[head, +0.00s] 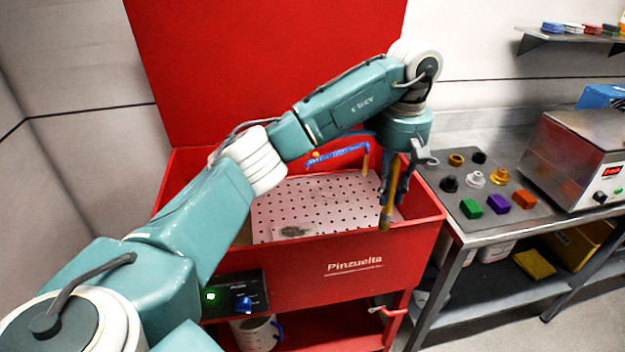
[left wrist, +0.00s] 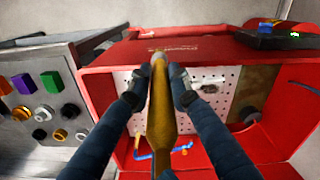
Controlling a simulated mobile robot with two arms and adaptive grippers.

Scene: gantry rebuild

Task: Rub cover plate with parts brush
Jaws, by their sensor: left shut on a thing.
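My left gripper (head: 390,190) is shut on the parts brush (head: 385,215), which has a yellow-brown handle. It holds the brush above the front right of the red wash basin. In the left wrist view the brush (left wrist: 160,120) lies between the fingers of the gripper (left wrist: 158,82); its bristles cannot be made out. A small grey piece (head: 293,231), likely the cover plate, lies on the white perforated tray (head: 330,205) near the basin's front wall. It is left of the brush and apart from it. My right gripper is out of view.
A blue hose (head: 338,156) arches over the tray. The red basin rim (head: 430,220) surrounds it, with the raised red lid (head: 260,60) behind. At right, a steel bench (head: 455,205) bears coloured blocks, knobs and a metal box (head: 580,160).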

